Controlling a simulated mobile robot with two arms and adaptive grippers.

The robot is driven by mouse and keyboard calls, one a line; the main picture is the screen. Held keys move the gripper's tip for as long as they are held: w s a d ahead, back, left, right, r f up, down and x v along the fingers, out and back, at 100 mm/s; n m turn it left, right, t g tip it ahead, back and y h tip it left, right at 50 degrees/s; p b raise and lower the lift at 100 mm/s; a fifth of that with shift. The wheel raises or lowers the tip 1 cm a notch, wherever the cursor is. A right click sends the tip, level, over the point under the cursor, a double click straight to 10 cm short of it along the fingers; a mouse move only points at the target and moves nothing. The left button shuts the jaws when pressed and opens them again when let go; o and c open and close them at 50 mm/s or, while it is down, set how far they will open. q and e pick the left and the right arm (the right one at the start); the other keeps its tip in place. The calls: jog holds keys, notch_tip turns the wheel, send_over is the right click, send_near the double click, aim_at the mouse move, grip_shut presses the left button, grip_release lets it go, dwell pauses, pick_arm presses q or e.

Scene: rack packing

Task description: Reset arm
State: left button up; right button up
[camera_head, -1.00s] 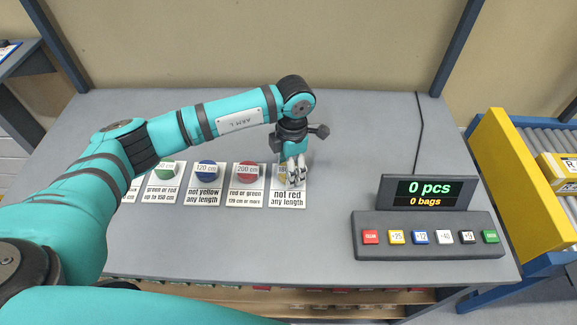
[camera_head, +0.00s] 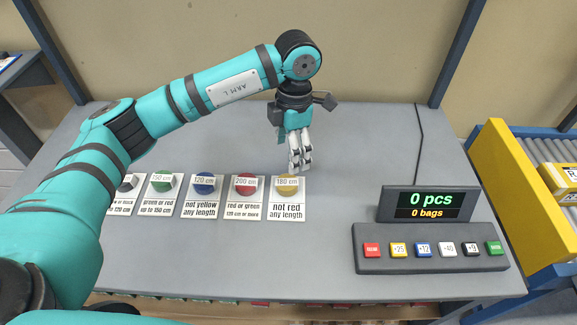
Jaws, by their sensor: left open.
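My left gripper (camera_head: 301,163) is open and empty, pointing down over the table. It is raised, with its fingertips just behind and slightly to the right of the yellow coil marked 180 cm (camera_head: 286,187). That coil lies on the card reading "not red any length" (camera_head: 286,213). My left arm (camera_head: 200,95) reaches in from the left across the table. My right gripper is not in view.
Red (camera_head: 245,186), blue (camera_head: 205,185) and green (camera_head: 163,184) coils and a partly hidden dark one (camera_head: 128,183) lie on cards to the left. A counter console (camera_head: 432,262) reads 0 pcs, 0 bags. The grey table (camera_head: 370,150) is clear at its middle back. A yellow-sided conveyor (camera_head: 510,190) stands at right.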

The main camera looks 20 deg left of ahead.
pick_arm(q)
jog(key=shift+r, duration=0.95)
